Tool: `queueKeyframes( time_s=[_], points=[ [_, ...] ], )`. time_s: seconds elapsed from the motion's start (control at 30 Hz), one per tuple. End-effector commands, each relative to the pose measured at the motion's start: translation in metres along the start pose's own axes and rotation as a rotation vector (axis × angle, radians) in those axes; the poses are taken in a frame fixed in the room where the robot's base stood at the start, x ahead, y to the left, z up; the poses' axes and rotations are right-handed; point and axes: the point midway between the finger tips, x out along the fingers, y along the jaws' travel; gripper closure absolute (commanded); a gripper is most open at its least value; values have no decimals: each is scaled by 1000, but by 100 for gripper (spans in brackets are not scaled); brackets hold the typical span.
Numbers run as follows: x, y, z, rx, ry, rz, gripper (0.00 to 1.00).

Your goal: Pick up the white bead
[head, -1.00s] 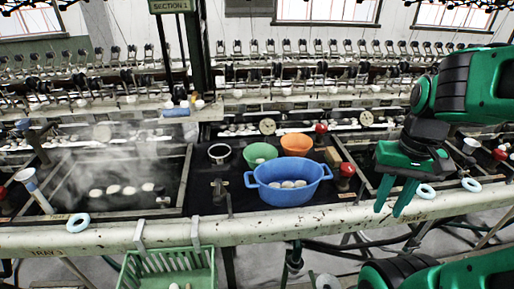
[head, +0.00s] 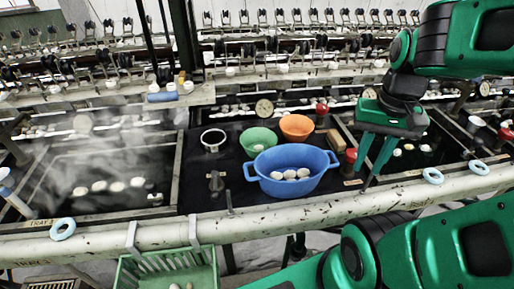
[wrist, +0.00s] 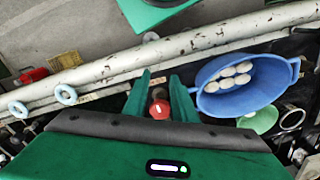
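Several white rounded pieces (head: 290,174) lie in a blue two-handled tub (head: 290,189). They also show in the wrist view (wrist: 237,72), inside the tub (wrist: 228,104). I cannot tell which white piece, if any, is the bead. More white ovals (head: 99,186) lie in the steaming basin at left. My gripper (head: 368,174) is open and empty, to the right of the tub, above the basin edge. In the wrist view a red-topped object (wrist: 160,110) shows between its fingers (wrist: 160,76), apart from them.
A green bowl (head: 258,137) and an orange bowl (head: 297,127) stand behind the tub. Reeling machinery fills the back.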

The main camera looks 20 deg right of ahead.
Motion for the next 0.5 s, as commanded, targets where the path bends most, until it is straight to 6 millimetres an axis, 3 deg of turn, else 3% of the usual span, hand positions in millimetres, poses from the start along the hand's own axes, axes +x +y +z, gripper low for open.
queueKeyframes(
  time_s=[0.17, 0.5],
  points=[
    [-9, -36, -34, 198, 6, -4, 75],
    [-17, -138, -90, 652, -11, -47, 75]
  ],
)
